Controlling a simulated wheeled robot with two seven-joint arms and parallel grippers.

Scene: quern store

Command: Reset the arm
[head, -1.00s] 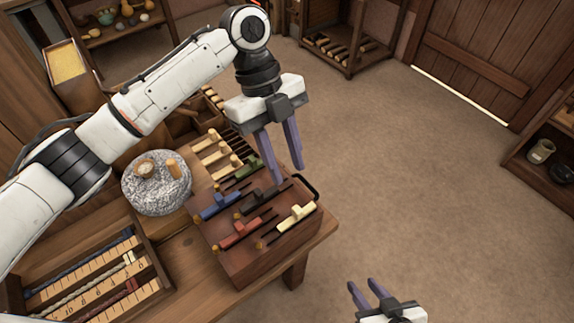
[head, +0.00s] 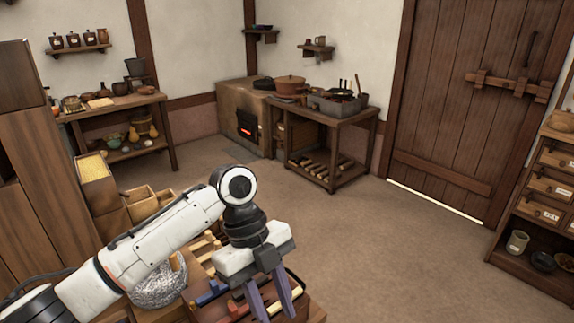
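My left arm comes in from the lower left. Its gripper (head: 270,300) points down with its two purple fingers apart and nothing between them. It is above the wooden box with coloured sliders (head: 292,312) at the bottom of the head view. The box is partly hidden by the gripper and cut off by the lower edge. My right gripper is not in the head view now.
The round grey stone quern (head: 158,287) sits beside my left forearm. A tall wooden cabinet (head: 40,200) stands at the left. Open floor (head: 370,250) lies to the right, with a closed wooden door (head: 455,90) and a drawer shelf (head: 545,195) beyond.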

